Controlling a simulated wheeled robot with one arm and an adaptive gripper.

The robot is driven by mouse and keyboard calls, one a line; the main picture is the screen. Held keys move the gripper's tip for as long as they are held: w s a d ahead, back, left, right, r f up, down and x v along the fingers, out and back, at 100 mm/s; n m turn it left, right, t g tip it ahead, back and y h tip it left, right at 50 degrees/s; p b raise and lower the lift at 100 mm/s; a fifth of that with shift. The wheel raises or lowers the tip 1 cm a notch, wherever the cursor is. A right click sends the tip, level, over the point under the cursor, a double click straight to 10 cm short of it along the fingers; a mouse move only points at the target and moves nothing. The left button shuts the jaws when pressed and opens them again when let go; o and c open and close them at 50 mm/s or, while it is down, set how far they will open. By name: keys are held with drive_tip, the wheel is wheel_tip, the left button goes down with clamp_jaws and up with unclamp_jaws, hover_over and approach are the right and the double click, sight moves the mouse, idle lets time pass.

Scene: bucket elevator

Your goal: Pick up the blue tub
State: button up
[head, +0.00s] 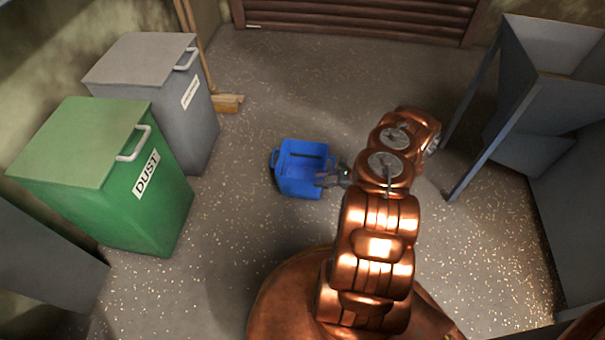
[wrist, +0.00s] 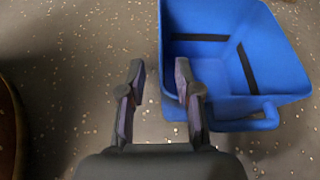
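The blue tub (head: 303,182) stands upright on the speckled floor near the middle of the head view. It is open at the top, with a dark stripe inside and a handle on its side. In the wrist view the tub (wrist: 205,20) fills the upper right, and its near handle (wrist: 240,124) sticks out towards me. My gripper (head: 325,179) is at the tub's right side. In the wrist view my gripper (wrist: 157,78) is open with nothing between its fingers. The right finger overlaps the tub's left edge; I cannot tell whether it touches.
A green bin marked DUST (head: 110,190) and a grey bin (head: 150,70) stand at the left. A broom (head: 228,103) leans behind them. A grey metal hopper (head: 540,90) with legs is at the right. A brown slatted door (head: 360,14) is at the back. Floor around the tub is clear.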

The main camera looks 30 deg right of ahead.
sight(306, 181)
drive_tip(key=shift+b+x, duration=0.75)
drive_tip(key=shift+x, duration=2.4)
clamp_jaws()
